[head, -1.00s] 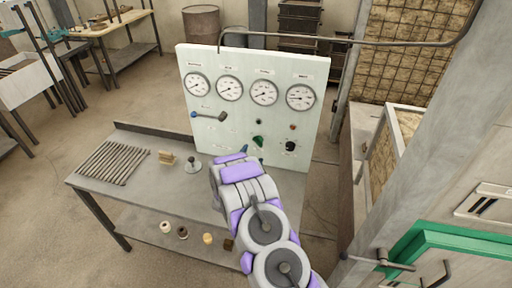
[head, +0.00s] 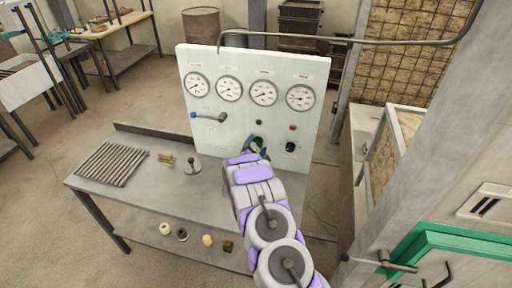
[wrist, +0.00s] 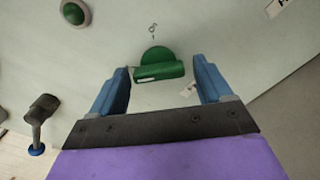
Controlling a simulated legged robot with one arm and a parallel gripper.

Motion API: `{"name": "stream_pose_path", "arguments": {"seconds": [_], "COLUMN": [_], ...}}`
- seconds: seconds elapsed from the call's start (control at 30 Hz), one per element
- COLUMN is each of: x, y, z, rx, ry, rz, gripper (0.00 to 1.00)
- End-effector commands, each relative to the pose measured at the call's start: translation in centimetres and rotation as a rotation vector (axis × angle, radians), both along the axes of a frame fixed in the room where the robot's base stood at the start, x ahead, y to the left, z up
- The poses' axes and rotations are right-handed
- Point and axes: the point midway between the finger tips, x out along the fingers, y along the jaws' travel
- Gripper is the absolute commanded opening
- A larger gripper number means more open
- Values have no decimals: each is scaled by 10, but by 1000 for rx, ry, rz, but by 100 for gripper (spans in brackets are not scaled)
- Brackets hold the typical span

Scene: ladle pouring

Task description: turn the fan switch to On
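A green rotary switch (wrist: 155,62) with a raised bar handle is on the pale control panel (head: 212,140). Its bar lies nearly level in the wrist view, with a small white mark on it. No label that I can read names it as the fan switch. My gripper (wrist: 160,72) is open, with one blue finger on each side of the bar and gaps visible between. I cannot tell how deep the fingertips reach. In the head view my gripper (head: 257,150) is at the panel and partly hides the green switch (head: 258,140).
Several gauges (head: 264,92) line the panel's top. A lever (head: 210,116) with a blue end is at its left, a black knob (head: 290,147) to the right. The bench (head: 150,195) below holds a row of rods (head: 112,163) and small parts.

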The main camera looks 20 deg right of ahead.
Motion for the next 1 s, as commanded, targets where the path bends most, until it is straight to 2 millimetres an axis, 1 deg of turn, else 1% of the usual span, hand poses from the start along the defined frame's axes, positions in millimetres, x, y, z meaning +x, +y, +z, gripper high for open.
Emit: {"name": "stream_pose_path", "arguments": {"seconds": [0.03,0.07,0.5,0.77,1.0], "x": [0,0,0,-1,-1], "y": [0,0,0,0,0], "z": [0,0,-1,0,1], "rx": [0,0,0,22,114], "ry": [0,0,1,-16,-93], "rz": [0,0,-1,-1,-2], "gripper": [74,71,29,29,29]}}
